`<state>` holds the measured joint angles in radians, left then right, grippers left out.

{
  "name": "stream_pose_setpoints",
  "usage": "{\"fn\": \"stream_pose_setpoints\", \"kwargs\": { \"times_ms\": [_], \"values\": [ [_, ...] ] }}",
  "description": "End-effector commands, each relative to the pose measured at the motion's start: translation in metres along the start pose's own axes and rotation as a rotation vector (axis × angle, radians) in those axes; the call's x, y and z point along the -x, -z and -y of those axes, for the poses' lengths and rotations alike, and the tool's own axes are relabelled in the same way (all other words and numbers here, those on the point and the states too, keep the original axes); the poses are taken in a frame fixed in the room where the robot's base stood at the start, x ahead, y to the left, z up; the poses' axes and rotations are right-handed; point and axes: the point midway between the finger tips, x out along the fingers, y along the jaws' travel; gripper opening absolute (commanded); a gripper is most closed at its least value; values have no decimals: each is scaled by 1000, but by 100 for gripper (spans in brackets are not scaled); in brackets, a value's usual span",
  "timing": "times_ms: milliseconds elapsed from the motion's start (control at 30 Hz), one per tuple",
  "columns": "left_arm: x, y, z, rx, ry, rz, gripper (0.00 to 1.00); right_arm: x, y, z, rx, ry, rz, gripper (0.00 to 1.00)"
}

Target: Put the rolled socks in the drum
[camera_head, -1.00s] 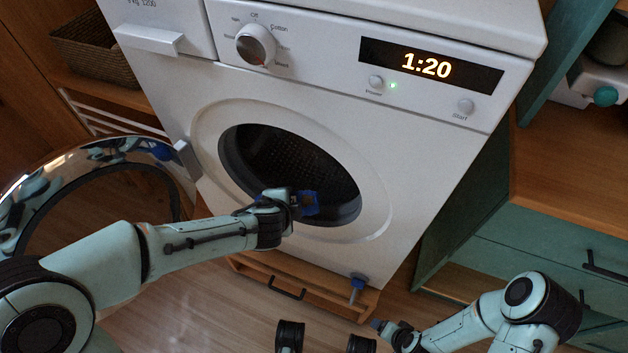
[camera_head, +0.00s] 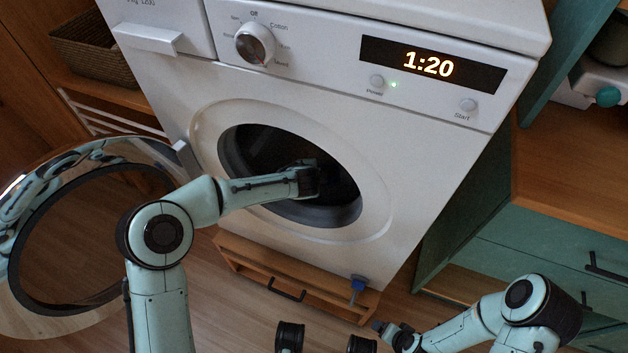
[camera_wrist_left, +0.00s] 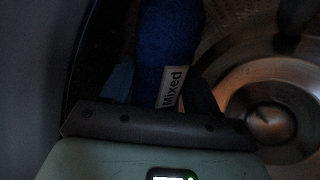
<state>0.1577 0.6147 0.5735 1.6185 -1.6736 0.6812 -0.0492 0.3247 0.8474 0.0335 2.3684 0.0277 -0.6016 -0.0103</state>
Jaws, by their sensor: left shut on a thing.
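The washer's round drum opening (camera_head: 250,145) is uncovered and dark inside. My left gripper (camera_head: 312,180) reaches through it into the drum. In the left wrist view my left gripper (camera_wrist_left: 160,95) is shut on a deep blue cloth-like bundle (camera_wrist_left: 165,45), the rolled socks, with a white label reading "Mixed". The metal drum wall (camera_wrist_left: 225,35) curves behind them. In the head view the bundle is hidden in the shadow and behind the gripper. My right gripper (camera_head: 383,328) is low at the right, away from the washer opening; its jaws are too unclear to read.
The round washer door (camera_head: 35,305) stands open at the left, near my left arm. The washer front (camera_head: 400,140) carries a dial (camera_head: 255,44) and a lit "1:20" display (camera_head: 430,65). A wooden drawer (camera_head: 245,258) is below, with teal cabinets (camera_head: 530,250) at the right.

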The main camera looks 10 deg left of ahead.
Motion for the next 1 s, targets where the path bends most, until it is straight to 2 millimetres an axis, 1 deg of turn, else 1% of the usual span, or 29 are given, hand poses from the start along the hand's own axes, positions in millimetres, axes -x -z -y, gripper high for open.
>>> {"fn": "stream_pose_setpoints", "kwargs": {
  "times_ms": [67,167,200,300,333,433,567,600,700,1000],
  "values": [
    [-8,0,-4,0,-2,0,27,-3,-3,-3,-3,-5,9,84],
    [-28,0,-14,0,-5,0,27,-11,-14,-11,-10,-19,42,84],
    [-26,1,-9,2,-20,9,27,-6,-12,-10,-10,-18,38,84],
    [-23,2,-6,-8,-99,34,27,6,5,4,2,5,-12,84],
    [-24,3,-5,-11,-122,46,27,6,5,4,3,7,-13,84],
    [-26,4,-4,-26,-207,76,27,8,-2,4,3,5,5,84],
    [-27,4,-4,-40,-282,104,27,7,-2,4,3,5,5,84],
    [-32,2,-10,-44,-287,105,27,4,-2,2,2,4,5,84],
    [-38,1,-15,-46,-283,105,27,0,0,0,0,0,0,84],
    [-38,1,-14,-46,-277,105,27,1,0,0,-1,0,0,84]
  ]
}}
